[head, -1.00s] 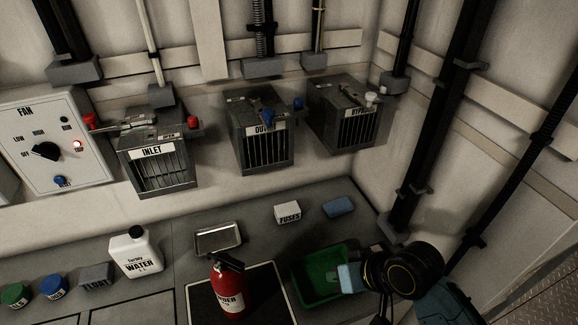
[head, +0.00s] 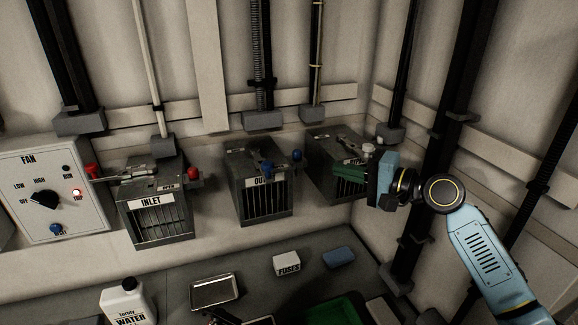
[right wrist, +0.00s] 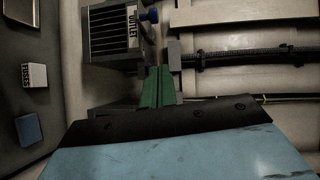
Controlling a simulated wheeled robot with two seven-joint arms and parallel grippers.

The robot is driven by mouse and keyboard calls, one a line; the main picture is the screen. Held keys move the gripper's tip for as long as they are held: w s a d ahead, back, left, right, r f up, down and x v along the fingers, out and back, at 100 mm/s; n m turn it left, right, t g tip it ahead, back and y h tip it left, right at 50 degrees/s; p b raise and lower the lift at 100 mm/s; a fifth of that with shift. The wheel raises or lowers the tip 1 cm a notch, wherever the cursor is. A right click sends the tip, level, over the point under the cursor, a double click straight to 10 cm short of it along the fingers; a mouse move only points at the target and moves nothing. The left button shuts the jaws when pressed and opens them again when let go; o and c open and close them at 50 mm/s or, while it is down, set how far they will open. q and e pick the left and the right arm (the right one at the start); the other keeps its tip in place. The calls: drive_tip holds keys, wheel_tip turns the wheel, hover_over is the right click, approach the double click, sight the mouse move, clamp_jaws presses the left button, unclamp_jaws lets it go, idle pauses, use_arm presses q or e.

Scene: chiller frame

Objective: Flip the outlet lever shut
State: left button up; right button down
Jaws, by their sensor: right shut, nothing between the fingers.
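The outlet box (head: 264,205) is a grey vented box on the back wall, its label partly covered in the head view. Its lever (head: 261,158) lies on top, with a blue knob (head: 267,168) at the front. Another blue knob (head: 296,155) is at the box's right side. My right gripper (head: 337,172) has green fingers, shut and empty, in front of the bypass box and right of the outlet box, pointing left. In the right wrist view the fingers (right wrist: 158,85) point toward the outlet box (right wrist: 115,28) and a blue knob (right wrist: 150,15), apart from both. My left gripper is out of view.
The bypass box (head: 325,160) stands behind my right gripper, partly hidden. The inlet box (head: 158,215) and fan panel (head: 45,190) are to the left. Below are a tray (head: 216,290), fuses box (head: 287,264), blue sponge (head: 338,257) and green bin (head: 340,310).

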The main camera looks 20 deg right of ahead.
drive_tip(key=shift+w+a, duration=0.1)
drive_tip(key=s+a+p+x, duration=0.1)
drive_tip(key=x, duration=0.5)
drive_tip(key=a+p+x, duration=0.1)
drive_tip(key=p+x, duration=0.1)
drive_tip(key=x, duration=0.4)
drive_tip(key=shift+a+f, duration=0.3)
drive_tip(key=shift+a, duration=0.05)
drive_tip(key=shift+s, duration=0.1)
